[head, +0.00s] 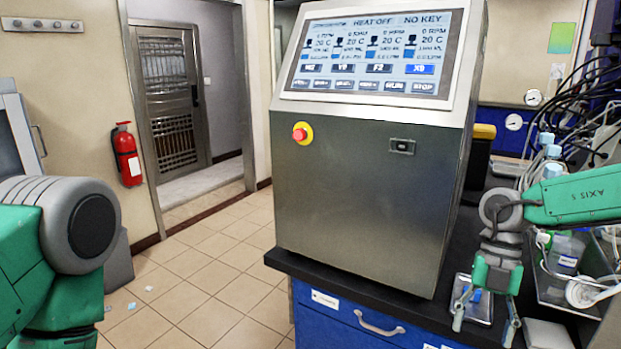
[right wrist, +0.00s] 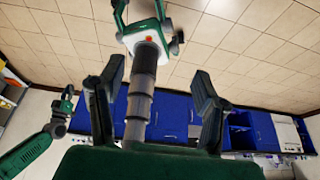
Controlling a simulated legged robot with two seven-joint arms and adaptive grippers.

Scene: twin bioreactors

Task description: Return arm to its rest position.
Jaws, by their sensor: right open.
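My right arm (head: 580,197) comes in from the right edge of the head view, with its gripper (head: 485,327) hanging down at the front of the black bench top. Its two fingers are spread, with nothing between them. In the right wrist view the fingers of this right gripper (right wrist: 158,95) stand wide apart and empty. My left arm (head: 30,255) shows as a large green and grey part at the left of the head view. A green arm (right wrist: 30,152) shows small at the left of the right wrist view; its end is too small to read.
A steel control cabinet (head: 365,190) with a lit screen stands on the bench, left of my right gripper. A small metal tray (head: 487,312) lies behind the fingers. Bottles and tubing crowd the right. Tiled floor (head: 215,290) is open between my left arm and the bench.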

